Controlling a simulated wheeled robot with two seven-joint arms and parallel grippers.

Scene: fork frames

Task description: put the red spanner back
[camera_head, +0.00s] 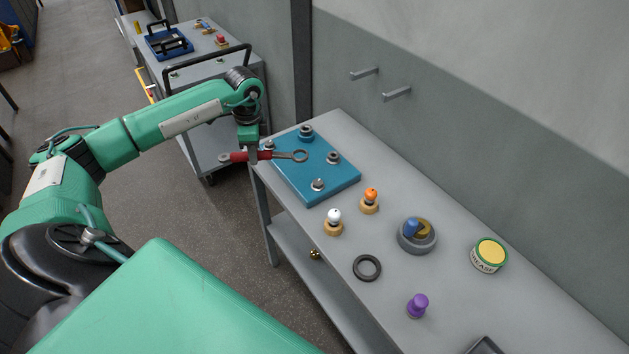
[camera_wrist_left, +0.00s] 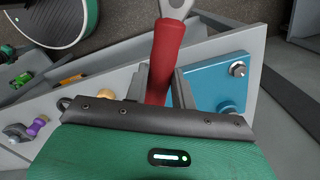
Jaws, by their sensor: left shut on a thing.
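My left gripper (camera_head: 252,154) is shut on the red handle of the spanner (camera_head: 237,157). The spanner's grey ring end points right, over the blue plate (camera_head: 345,184), and seems a little above it. In the left wrist view the red handle (camera_wrist_left: 165,52) passes between the fingers (camera_wrist_left: 161,85), with a grey metal end at the top edge. The blue plate (camera_wrist_left: 208,82) lies to the right there. Two grey pegs, a left one (camera_head: 364,74) and a right one (camera_head: 397,94), stick out of the wall bare. My right gripper is out of view.
The grey bench (camera_head: 446,222) carries knobbed pieces, a black ring (camera_head: 367,268), a round grey tray (camera_head: 416,244), a yellow-lidded grease tin (camera_head: 489,255) and a purple peg (camera_head: 418,305). Bolts stand on the plate. A trolley (camera_head: 205,70) with a blue tray stands behind my left arm.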

